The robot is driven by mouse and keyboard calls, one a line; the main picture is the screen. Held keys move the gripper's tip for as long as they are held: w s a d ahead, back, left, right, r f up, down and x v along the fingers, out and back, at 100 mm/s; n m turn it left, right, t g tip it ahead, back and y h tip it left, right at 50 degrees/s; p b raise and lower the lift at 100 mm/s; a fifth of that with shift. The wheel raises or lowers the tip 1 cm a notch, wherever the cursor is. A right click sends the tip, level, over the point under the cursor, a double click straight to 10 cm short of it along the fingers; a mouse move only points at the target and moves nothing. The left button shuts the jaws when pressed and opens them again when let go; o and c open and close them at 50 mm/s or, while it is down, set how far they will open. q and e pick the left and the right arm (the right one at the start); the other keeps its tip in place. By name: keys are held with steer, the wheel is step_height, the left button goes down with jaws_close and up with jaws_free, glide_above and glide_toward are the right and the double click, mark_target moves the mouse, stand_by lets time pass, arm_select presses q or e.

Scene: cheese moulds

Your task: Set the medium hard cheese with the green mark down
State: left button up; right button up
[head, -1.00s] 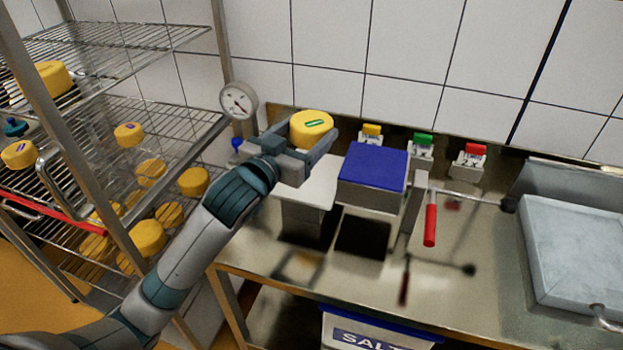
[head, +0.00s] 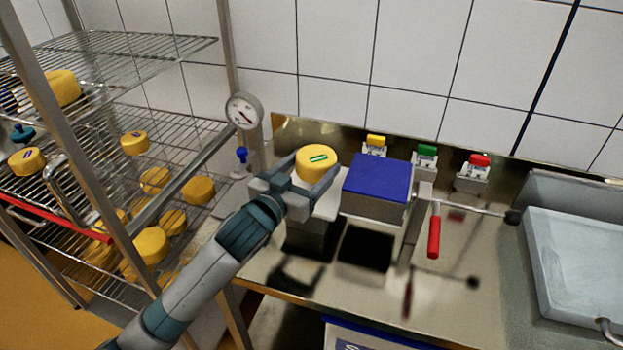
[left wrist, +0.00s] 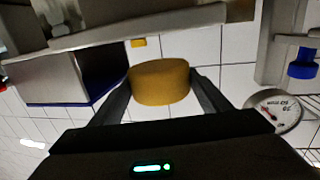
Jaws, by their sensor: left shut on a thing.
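The yellow cheese with the green mark (head: 317,163) is in my left gripper (head: 312,178), over the light grey plate (head: 331,208) beside the blue-topped block. The fingers lie on either side of the cheese, and its green mark faces up. In the left wrist view the cheese (left wrist: 160,82) sits between the two dark fingers (left wrist: 160,92). I cannot tell whether its underside touches the plate. My right gripper is not in view.
The blue-topped block (head: 378,175) stands right of the plate, with a red-handled lever (head: 433,232) beside it. A dial gauge (head: 243,110) stands behind left. A wire rack (head: 150,140) with several cheeses is at left. A grey basin (head: 580,255) is at right.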

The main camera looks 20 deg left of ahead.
arm_select(q)
step_height(320, 180, down, 3)
steer(key=shift+r, duration=0.2)
steer(key=shift+f, duration=0.5)
steer(key=shift+f, duration=0.1)
steer(key=o, duration=1)
